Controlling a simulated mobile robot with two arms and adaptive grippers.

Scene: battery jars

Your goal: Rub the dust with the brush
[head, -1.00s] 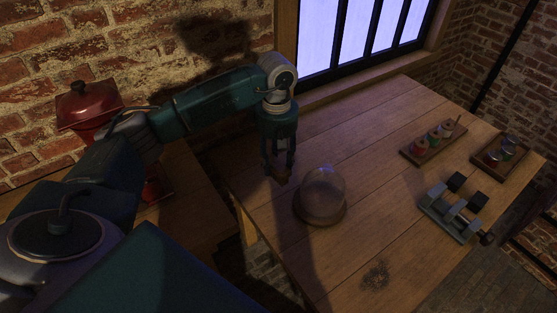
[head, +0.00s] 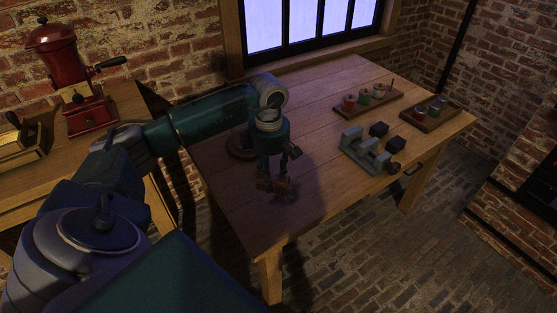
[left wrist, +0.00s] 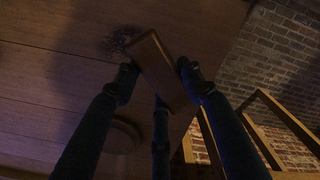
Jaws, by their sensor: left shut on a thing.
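My left gripper (head: 272,172) is shut on the brush (head: 265,184), a small block with a wooden back, over the near part of the table (head: 228,207). In the left wrist view the brush (left wrist: 163,75) sits between the fingers. The dust is a dark speckled patch (left wrist: 119,40) right beside the brush there. In the head view the dust (head: 291,194) shows faintly just right of the brush. I cannot tell whether the bristles touch the tabletop or the dust. My right gripper is not in view.
A round wooden base (head: 238,146) stands behind my left gripper, partly hidden. A red grinder (head: 75,75) is on the left-hand bench. The table's front edge is close to the dust.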

